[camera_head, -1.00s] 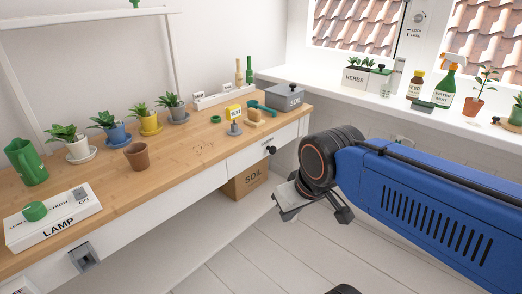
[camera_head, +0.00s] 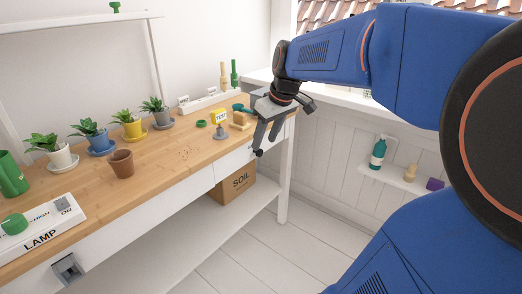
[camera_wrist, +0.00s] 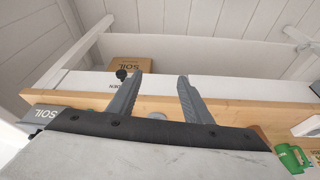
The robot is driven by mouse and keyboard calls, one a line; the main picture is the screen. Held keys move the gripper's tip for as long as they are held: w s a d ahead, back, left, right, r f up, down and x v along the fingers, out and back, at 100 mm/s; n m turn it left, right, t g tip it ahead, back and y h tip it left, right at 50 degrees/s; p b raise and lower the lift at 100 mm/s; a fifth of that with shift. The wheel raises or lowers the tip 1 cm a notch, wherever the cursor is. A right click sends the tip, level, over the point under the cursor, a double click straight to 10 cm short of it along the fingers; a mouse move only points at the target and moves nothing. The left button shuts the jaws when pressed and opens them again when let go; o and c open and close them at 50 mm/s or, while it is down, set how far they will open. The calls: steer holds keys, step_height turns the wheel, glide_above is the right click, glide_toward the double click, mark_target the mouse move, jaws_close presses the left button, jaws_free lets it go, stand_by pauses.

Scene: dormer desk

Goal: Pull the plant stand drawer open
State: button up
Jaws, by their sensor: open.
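The drawer (camera_head: 234,164) is a white front under the wooden desk top and looks closed. Its round black knob (camera_head: 258,152) sits at my gripper's fingertips in the head view. My gripper (camera_head: 266,143) hangs over the desk's front edge near the right end, fingers pointing down, open and empty. In the wrist view, the knob (camera_wrist: 121,74) lies just left of the left fingertip of my gripper (camera_wrist: 163,78), outside the gap. The white drawer front (camera_wrist: 235,88) shows beyond the fingers. I cannot tell whether the finger touches the knob.
A cardboard SOIL box (camera_head: 233,184) stands on the lower shelf below the drawer. Several potted plants line the back. A desk leg (camera_head: 286,180) is at right.

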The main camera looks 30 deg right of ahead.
steer(key=n, duration=0.1)
glide_toward(261, 150)
steer(key=shift+y, duration=0.3)
steer(key=x, duration=0.9)
steer(key=shift+w+d+f, duration=0.1)
steer(key=shift+d+f, duration=0.05)
steer(key=shift+f, duration=0.05)
jaws_close()
